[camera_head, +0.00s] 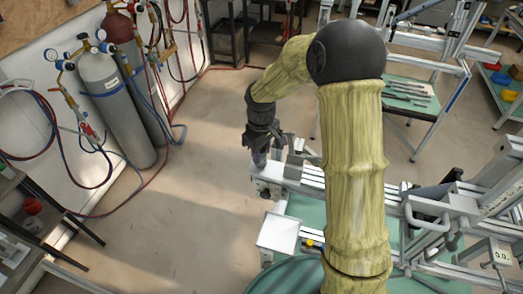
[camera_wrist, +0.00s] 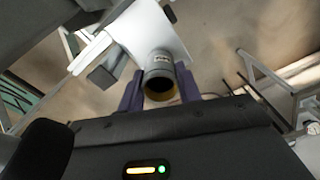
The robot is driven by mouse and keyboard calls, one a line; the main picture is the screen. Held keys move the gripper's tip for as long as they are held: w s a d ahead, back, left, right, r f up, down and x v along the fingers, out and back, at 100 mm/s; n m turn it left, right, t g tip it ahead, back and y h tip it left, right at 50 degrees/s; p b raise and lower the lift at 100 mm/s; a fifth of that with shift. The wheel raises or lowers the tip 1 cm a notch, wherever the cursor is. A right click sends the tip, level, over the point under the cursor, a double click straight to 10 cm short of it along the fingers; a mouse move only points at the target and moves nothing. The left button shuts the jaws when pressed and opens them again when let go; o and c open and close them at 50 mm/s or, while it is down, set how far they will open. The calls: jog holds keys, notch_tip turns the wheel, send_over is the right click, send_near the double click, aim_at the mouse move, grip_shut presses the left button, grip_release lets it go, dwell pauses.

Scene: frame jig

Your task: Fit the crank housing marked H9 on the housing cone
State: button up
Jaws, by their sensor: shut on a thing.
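My gripper (camera_head: 262,146) hangs at the end of the arm, over the left end of the pale metal frame. In the wrist view its two dark purple-grey fingers (camera_wrist: 160,88) are shut on a short dark grey cylinder (camera_wrist: 158,65), apparently the crank housing. Its open end faces the camera and shows a brownish inside. A small pale label is on its side, too small to read. In the head view a bit of grey-purple shows below the fingers; I cannot tell which part it is. I cannot make out the housing cone in either view.
The pale frame rail (camera_head: 300,184) runs right from below my gripper, with clamps farther right. A white tray (camera_head: 278,232) stands in front of it. Gas cylinders (camera_head: 112,105) with hoses stand at the left wall. The floor (camera_head: 205,150) between is clear.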

jog(key=shift+f+b, duration=0.3)
jog(key=shift+f, duration=0.2)
jog(key=o, duration=1.1)
jog(key=shift+r, duration=0.1)
notch_tip(320, 180, up, 17)
jog(key=b, duration=0.3)
jog(key=shift+r, duration=0.15)
